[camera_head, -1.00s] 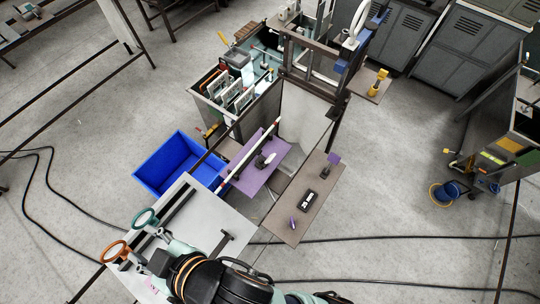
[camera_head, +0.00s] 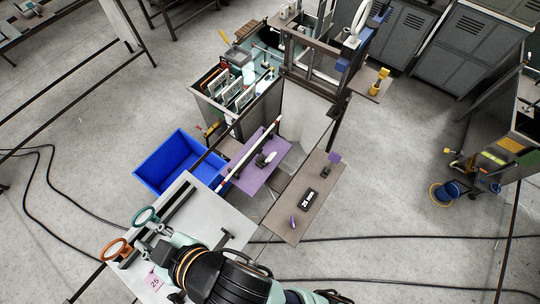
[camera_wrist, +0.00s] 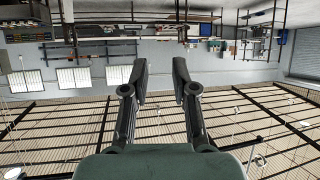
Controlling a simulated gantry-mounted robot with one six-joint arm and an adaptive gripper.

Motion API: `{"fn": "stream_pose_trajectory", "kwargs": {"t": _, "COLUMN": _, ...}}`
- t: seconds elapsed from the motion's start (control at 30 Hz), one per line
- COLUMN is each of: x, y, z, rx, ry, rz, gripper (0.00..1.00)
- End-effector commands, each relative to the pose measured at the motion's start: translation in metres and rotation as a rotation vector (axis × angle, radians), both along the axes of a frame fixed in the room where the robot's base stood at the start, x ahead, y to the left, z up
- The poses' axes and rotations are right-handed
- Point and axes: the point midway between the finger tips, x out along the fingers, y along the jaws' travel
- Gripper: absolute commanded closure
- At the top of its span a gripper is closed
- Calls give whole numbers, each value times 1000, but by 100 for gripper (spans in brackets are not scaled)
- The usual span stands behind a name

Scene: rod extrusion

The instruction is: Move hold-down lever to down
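A small clamp-like lever with a dark and pale handle (camera_head: 265,159) stands on the purple plate (camera_head: 250,180) at the middle of the head view. It may be the hold-down lever, but the picture is too small to be sure, and I cannot tell its position. My gripper (camera_head: 147,240) is over the pale grey table at the lower left, well away from that plate. In the wrist view my gripper (camera_wrist: 160,75) has its two fingers apart with nothing between them. The lever does not show in the wrist view.
A teal ring (camera_head: 145,217) and an orange ring (camera_head: 115,249) are close by my gripper. A blue bin (camera_head: 170,185) stands beyond the pale table (camera_head: 210,205). A brown board (camera_head: 285,225) with a "25 mm" block (camera_head: 310,199) is to the right. A white rod (camera_head: 240,154) crosses the purple plate.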

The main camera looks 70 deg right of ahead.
Motion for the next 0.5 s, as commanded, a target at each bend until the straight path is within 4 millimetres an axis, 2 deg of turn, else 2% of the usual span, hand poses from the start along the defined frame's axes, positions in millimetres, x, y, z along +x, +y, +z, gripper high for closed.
{"fn": "stream_pose_trajectory", "kwargs": {"t": 0.03, "x": 5, "y": -22, "z": -17, "rx": -15, "ry": 28, "rz": -27, "gripper": 86}}
{"fn": "stream_pose_trajectory", "kwargs": {"t": 0.07, "x": 8, "y": -39, "z": -29, "rx": -27, "ry": 50, "rz": -46, "gripper": 91}}
{"fn": "stream_pose_trajectory", "kwargs": {"t": 0.1, "x": 12, "y": -69, "z": -50, "rx": -46, "ry": 87, "rz": -73, "gripper": 98}}
{"fn": "stream_pose_trajectory", "kwargs": {"t": 0.13, "x": 13, "y": -94, "z": -67, "rx": -57, "ry": 119, "rz": -96, "gripper": 100}}
{"fn": "stream_pose_trajectory", "kwargs": {"t": 0.17, "x": 12, "y": -122, "z": -86, "rx": -67, "ry": 154, "rz": -118, "gripper": 100}}
{"fn": "stream_pose_trajectory", "kwargs": {"t": 0.2, "x": 7, "y": -160, "z": -111, "rx": -75, "ry": 198, "rz": -147, "gripper": 100}}
{"fn": "stream_pose_trajectory", "kwargs": {"t": 0.27, "x": -9, "y": -215, "z": -148, "rx": -74, "ry": 259, "rz": -186, "gripper": 100}}
{"fn": "stream_pose_trajectory", "kwargs": {"t": 0.3, "x": -23, "y": -249, "z": -171, "rx": -67, "ry": 291, "rz": -211, "gripper": 100}}
{"fn": "stream_pose_trajectory", "kwargs": {"t": 0.4, "x": -64, "y": -316, "z": -217, "rx": -39, "ry": 348, "rz": -262, "gripper": 100}}
{"fn": "stream_pose_trajectory", "kwargs": {"t": 0.5, "x": -99, "y": -354, "z": -247, "rx": -14, "ry": 375, "rz": -295, "gripper": 100}}
